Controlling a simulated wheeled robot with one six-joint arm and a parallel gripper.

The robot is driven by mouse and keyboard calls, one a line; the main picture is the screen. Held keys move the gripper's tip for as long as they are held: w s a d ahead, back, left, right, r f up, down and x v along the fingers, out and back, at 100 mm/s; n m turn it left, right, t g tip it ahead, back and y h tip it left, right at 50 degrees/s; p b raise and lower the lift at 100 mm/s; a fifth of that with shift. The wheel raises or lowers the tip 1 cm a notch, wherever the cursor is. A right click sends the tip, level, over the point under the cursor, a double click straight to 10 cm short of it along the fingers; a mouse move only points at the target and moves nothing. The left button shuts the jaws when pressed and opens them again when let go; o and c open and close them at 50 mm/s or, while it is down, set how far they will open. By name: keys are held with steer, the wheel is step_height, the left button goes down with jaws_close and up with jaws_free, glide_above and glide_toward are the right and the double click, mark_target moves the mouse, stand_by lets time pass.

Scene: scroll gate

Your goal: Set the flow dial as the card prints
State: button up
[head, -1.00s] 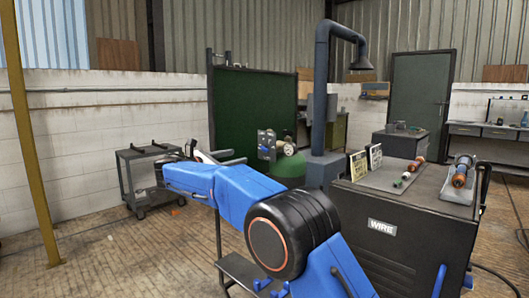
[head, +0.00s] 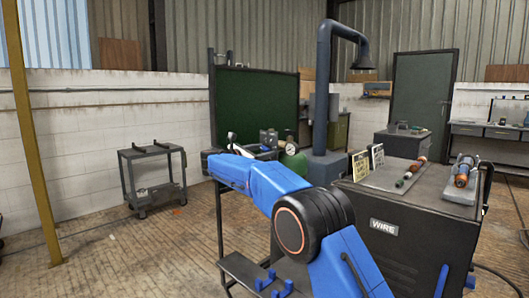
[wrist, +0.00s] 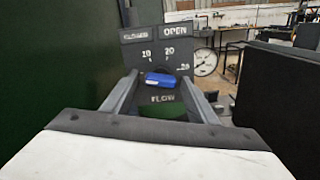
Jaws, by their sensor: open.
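In the wrist view, a dark panel (wrist: 133,57) carries CLOSED and OPEN labels, the numbers 10 and 20, a less clear mark at the right, and the word FLOW. The blue dial handle (wrist: 160,79) sits below the numbers and lies roughly crosswise. My gripper (wrist: 158,82) is open, its two fingers on either side of the blue handle in the picture. Whether they touch it I cannot tell. In the head view the panel (head: 268,137) shows beyond my arm. Two printed cards, the left (head: 360,166) and the right (head: 376,156), stand on the bench; their print is too small to read.
A round gauge (wrist: 204,62) is right of the panel. A green tank (head: 297,162) stands beside the fume pipe (head: 321,100). The dark WIRE bench (head: 425,215) holds tools at the right. A grey cart (head: 150,180) stands left, with open floor around it.

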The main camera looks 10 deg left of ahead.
steer(key=shift+w+d, duration=0.2)
steer(key=c, duration=1.1)
steer(key=shift+o, duration=0.2)
